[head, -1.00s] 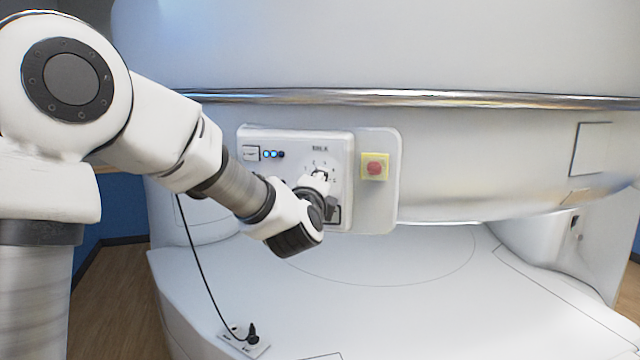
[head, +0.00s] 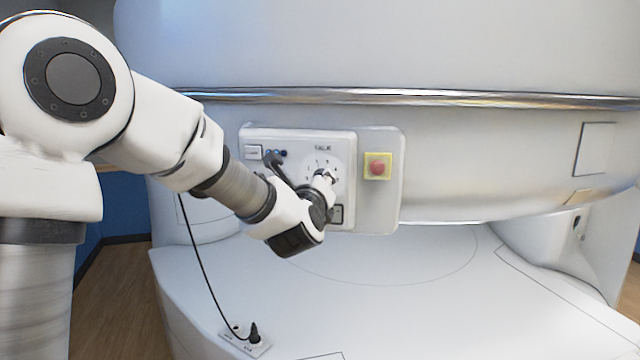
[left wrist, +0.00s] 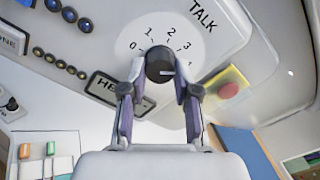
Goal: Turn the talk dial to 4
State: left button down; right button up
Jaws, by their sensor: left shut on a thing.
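The talk dial is a round dark knob (left wrist: 160,62) on a white disc with printed numbers from 0 upward, under the word TALK. A pale line on the knob points to the right in the left wrist view; the number it meets is hard to read. My left gripper (left wrist: 160,70) is shut on the knob, one finger on each side. In the head view my left gripper (head: 322,178) reaches the control panel (head: 344,150) from the left and covers part of the dial. My right gripper is not in view.
A red button on a yellow square (head: 378,166) sits right of the panel. The flat white bed (head: 400,275) below is mostly clear. A black cable runs down to a small plate (head: 245,343) at the lower left.

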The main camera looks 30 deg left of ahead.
pick_arm(q)
jog(key=shift+r, duration=0.35)
jog(key=c, duration=0.9)
grip_release()
jog(key=shift+o, duration=0.3)
jog(key=shift+w+f, duration=0.1)
jog(key=shift+f, duration=0.1)
jog(key=shift+f, duration=0.1)
